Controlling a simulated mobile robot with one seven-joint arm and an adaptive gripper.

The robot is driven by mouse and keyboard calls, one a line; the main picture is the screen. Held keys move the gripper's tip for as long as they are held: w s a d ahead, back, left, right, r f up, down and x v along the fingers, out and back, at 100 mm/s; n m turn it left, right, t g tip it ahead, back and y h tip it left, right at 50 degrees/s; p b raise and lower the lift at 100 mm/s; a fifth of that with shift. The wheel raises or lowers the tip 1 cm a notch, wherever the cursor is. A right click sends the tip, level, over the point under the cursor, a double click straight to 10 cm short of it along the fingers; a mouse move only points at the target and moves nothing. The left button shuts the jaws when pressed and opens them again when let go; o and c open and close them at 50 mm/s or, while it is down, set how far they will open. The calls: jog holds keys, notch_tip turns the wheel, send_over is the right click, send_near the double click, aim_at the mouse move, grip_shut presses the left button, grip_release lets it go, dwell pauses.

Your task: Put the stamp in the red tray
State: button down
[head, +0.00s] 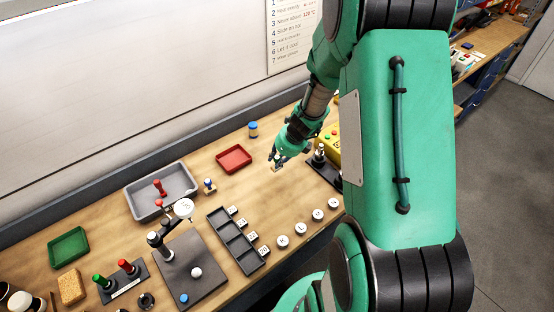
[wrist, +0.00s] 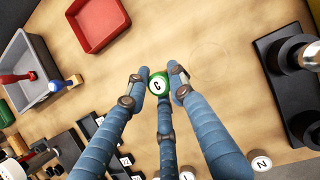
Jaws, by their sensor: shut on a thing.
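The stamp (wrist: 158,84) shows in the wrist view as a round green top with a white face and the letter C. My three-fingered gripper (wrist: 159,88) is shut around it. In the head view my gripper (head: 277,157) is above the wooden table, right of the red tray; a small tan part (head: 276,168) shows below the fingers. Whether it touches the table is hard to tell. The red tray (head: 234,159) is square, shallow and empty. It also shows at the top left of the wrist view (wrist: 98,25).
A grey bin (head: 142,210) holds a red-handled piece; a blue-topped stamp (head: 209,187) stands beside it. A blue-lidded jar (head: 253,130) is behind the red tray. A black compartment holder (head: 236,240) and several white round pieces lie nearer. The table between gripper and red tray is clear.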

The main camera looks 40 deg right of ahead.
jog(key=shift+a, duration=0.15)
jog(key=w+a+p, duration=0.2)
jog(key=a+p, duration=0.2)
jog(key=a, duration=0.8)
jog(key=shift+w+a+r, duration=0.3)
jog(key=shift+w+r, duration=0.05)
jog(key=shift+w, duration=0.05)
jog(key=shift+w, duration=0.1)
jog(key=p, duration=0.3)
send_over(234, 161)
jog(key=f, duration=0.2)
jog(key=shift+w+r, duration=0.1)
jog(key=shift+r, duration=0.15)
jog(key=shift+f+b, duration=0.15)
jog(key=shift+b, duration=0.15)
jog(key=shift+f+b, duration=0.5)
jog(key=shift+f, duration=1.1)
jog(key=shift+f, duration=0.1)
